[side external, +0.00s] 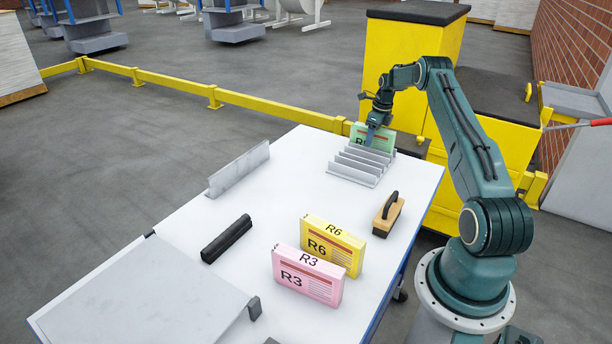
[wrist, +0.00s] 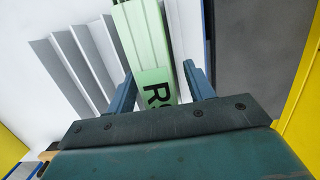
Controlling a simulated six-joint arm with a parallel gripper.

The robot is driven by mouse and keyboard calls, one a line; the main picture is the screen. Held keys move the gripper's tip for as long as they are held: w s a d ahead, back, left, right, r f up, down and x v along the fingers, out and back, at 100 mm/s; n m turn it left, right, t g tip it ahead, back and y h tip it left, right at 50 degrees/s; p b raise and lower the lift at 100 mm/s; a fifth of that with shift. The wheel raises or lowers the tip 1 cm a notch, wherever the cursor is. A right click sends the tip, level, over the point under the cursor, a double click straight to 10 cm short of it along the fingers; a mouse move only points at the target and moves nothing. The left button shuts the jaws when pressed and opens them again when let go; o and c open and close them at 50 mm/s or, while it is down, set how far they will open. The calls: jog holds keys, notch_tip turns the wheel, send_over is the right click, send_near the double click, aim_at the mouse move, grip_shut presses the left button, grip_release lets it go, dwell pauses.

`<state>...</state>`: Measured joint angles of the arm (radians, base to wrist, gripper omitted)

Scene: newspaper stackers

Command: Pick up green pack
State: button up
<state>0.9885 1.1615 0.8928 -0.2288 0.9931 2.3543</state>
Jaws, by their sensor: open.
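The green pack (side external: 358,138) stands upright in the slotted grey rack (side external: 352,171) at the far end of the white table, in its rearmost part. In the wrist view the green pack (wrist: 140,40) shows its long top and a face with a black "R" label. My gripper (side external: 376,136) is at the pack, partly hiding its front in the side view. In the wrist view my gripper (wrist: 160,85) is open, with one blue finger on each side of the pack. I cannot tell whether the fingers touch it.
A yellow pack (side external: 334,245) marked R6 and a pink pack (side external: 308,276) marked R3 stand nearer on the table. Yellow cabinets (side external: 405,50) stand close behind my gripper.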

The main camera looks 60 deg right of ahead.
dwell(0.5)
grip_shut()
jog(key=shift+r, duration=5)
jog(key=shift+w, duration=0.1)
